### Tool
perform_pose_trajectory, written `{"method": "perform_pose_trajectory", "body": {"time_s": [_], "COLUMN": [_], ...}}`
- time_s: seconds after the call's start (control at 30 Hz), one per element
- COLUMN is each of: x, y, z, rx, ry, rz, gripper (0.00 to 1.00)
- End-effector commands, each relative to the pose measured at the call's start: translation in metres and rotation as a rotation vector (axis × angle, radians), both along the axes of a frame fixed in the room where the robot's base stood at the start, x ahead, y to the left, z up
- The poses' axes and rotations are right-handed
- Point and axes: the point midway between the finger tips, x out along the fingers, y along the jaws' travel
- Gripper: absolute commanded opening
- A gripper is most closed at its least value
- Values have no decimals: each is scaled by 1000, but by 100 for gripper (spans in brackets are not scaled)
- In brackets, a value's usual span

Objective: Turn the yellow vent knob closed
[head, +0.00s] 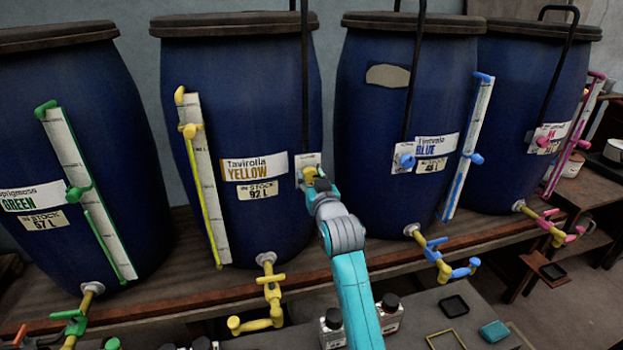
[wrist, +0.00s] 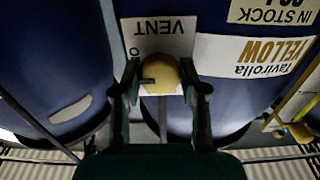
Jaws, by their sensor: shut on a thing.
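The yellow vent knob (head: 309,174) sits on a white plate on the right side of the blue vat labelled Tavirolla YELLOW (head: 245,100). In the head view my gripper (head: 318,182) reaches up to it and partly covers it. In the wrist view the yellow knob (wrist: 160,74) is between the two fingers of my gripper (wrist: 159,82), which are shut on it from both sides. A dark slot or mark shows on the knob's left half. The white plate (wrist: 158,34) reads VENT upside down; part of its lettering is hidden by the knob.
Vats labelled GREEN (head: 70,150) and BLUE (head: 400,80) stand on either side, with another (head: 515,110) at far right. The yellow gauge strip (head: 203,170) and yellow tap (head: 270,293) are left of my arm. Bottles (head: 390,312) stand below on a grey surface.

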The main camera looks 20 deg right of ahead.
Motion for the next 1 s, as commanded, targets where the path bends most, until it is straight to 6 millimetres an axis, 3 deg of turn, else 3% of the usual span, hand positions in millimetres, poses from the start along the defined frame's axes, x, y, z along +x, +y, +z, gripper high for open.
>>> {"method": "perform_pose_trajectory", "body": {"time_s": [0.37,1.0], "x": [0,0], "y": [0,0], "z": [0,0], "rx": [-161,-757], "ry": [0,0], "rz": [0,0], "gripper": [8,8]}}
